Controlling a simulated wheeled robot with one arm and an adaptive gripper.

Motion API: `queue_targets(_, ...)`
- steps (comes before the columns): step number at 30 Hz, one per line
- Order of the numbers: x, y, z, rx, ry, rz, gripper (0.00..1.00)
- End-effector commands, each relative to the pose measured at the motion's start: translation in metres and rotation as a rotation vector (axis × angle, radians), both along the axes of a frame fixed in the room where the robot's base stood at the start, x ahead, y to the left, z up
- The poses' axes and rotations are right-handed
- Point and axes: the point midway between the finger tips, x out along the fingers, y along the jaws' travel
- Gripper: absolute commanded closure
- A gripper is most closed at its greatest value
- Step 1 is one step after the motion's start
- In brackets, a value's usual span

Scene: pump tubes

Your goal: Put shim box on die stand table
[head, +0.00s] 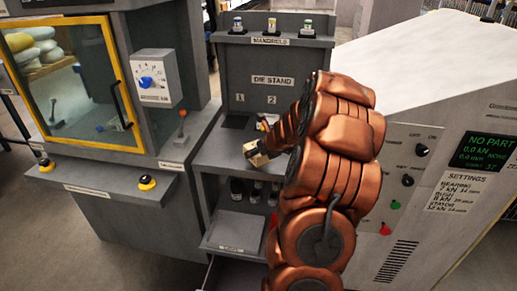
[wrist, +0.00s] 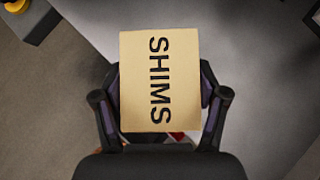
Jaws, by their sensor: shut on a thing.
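The shim box is a tan box marked SHIMS (wrist: 159,65); it fills the middle of the wrist view between the two dark fingers of my gripper (wrist: 160,98). My gripper is shut on its sides. In the head view the shim box (head: 257,157) shows small at the end of my arm, in front of the die stand table (head: 212,139). The table has a back panel labelled DIE STAND with marks 1 and 2. My arm hides the table's right part. I cannot tell whether the box touches the table edge.
A shelf labelled MANDRELS (head: 284,41) with several small items stands above the die stand. Dark cylinders (head: 237,189) sit on a shelf below. A windowed machine (head: 75,85) is at left, a panelled machine (head: 480,150) at right.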

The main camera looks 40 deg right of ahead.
Motion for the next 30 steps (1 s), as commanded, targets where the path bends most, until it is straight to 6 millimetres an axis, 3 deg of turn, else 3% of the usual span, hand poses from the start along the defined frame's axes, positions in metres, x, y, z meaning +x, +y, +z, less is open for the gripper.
queue_targets(9,0.028,-0.030,-0.001,-0.004,0.000,-0.001,0.74)
queue_targets(21,0.041,-0.044,-0.004,-0.002,0.000,-0.002,0.74)
queue_targets(30,0.041,-0.042,-0.036,0.001,-0.001,-0.001,0.74)
